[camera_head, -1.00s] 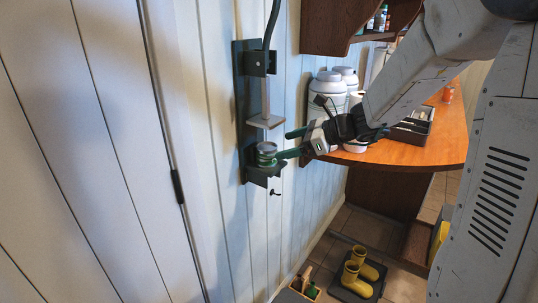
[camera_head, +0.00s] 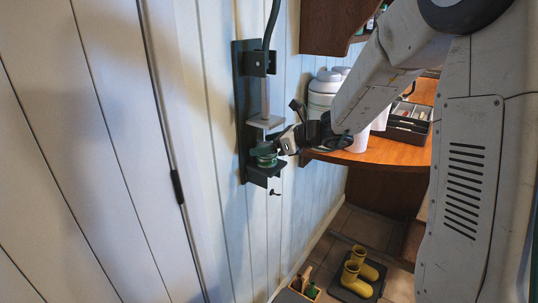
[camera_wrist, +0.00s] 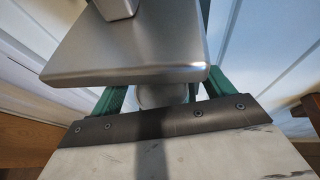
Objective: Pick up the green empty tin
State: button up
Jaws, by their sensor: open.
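The green tin (camera_head: 264,158) sits low and short on the bottom ledge of a wall-mounted press (camera_head: 244,105), under its grey plate (camera_head: 266,122). My gripper (camera_head: 268,149) is at the tin, with its green fingers open and reaching to it from the right. In the wrist view, my gripper's two green fingers (camera_wrist: 164,88) stand wide apart. A pale rounded shape shows between them, partly hidden by the press plate (camera_wrist: 150,70); I cannot tell whether the fingers touch the tin.
The press plate hangs close above my gripper. A wooden counter (camera_head: 375,152) behind my arm holds white jars (camera_head: 322,92) and a dark utensil tray (camera_head: 408,122). Yellow boots (camera_head: 357,272) stand on the floor below. The white wall left of the press is clear.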

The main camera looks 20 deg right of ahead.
jog(key=c, duration=1.1)
